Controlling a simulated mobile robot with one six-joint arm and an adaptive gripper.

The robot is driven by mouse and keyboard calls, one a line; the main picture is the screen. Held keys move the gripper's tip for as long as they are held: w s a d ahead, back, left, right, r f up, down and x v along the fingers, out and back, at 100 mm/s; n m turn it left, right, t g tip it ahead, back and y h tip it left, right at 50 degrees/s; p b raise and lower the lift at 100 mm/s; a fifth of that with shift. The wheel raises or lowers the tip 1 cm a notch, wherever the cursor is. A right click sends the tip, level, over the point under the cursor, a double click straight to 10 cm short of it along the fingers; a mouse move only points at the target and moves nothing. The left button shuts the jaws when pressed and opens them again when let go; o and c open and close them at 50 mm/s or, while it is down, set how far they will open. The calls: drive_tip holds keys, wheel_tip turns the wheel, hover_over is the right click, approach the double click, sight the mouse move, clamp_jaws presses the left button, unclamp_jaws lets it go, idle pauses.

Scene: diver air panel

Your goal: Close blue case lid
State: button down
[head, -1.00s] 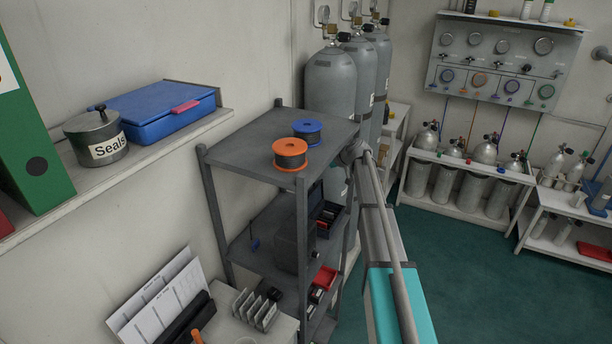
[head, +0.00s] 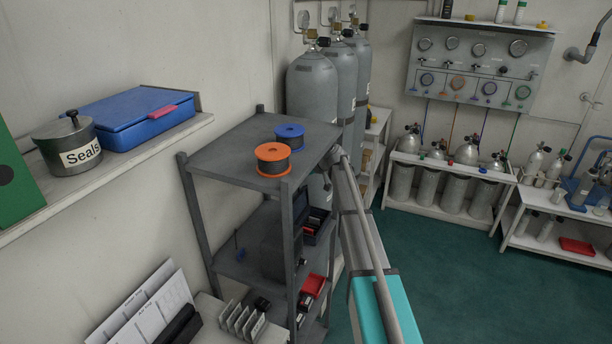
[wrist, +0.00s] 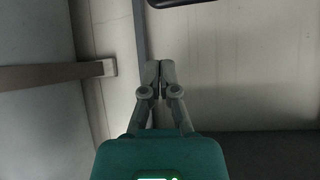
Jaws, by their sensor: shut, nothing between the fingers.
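The blue case (head: 112,112) lies on the wall shelf at the left of the head view. Its lid looks flat and down over the box, with a pink latch (head: 161,111) at the front edge; whether it is fully shut I cannot tell. My gripper (wrist: 159,76) shows in the wrist view with its fingers together and empty. The case is not recognisable in the wrist view, and my gripper is hidden in the head view behind the grey rack, well apart from the case.
A pot marked Seals (head: 66,146) stands just left of the case on the wall shelf (head: 160,145). The grey rack (head: 225,156) carries an orange spool (head: 272,153) and a blue spool (head: 289,132), close to my arm. Tall cylinders (head: 312,92) stand behind. Green floor (head: 450,270) is open at right.

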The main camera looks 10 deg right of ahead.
sight(297, 202)
drive_tip(key=f+b, duration=0.3)
drive_tip(key=w+a+f+b, duration=0.1)
drive_tip(key=f, duration=0.1)
drive_tip(key=shift+a+f+b, duration=0.1)
drive_tip(key=shift+b, duration=0.25)
idle(0.4)
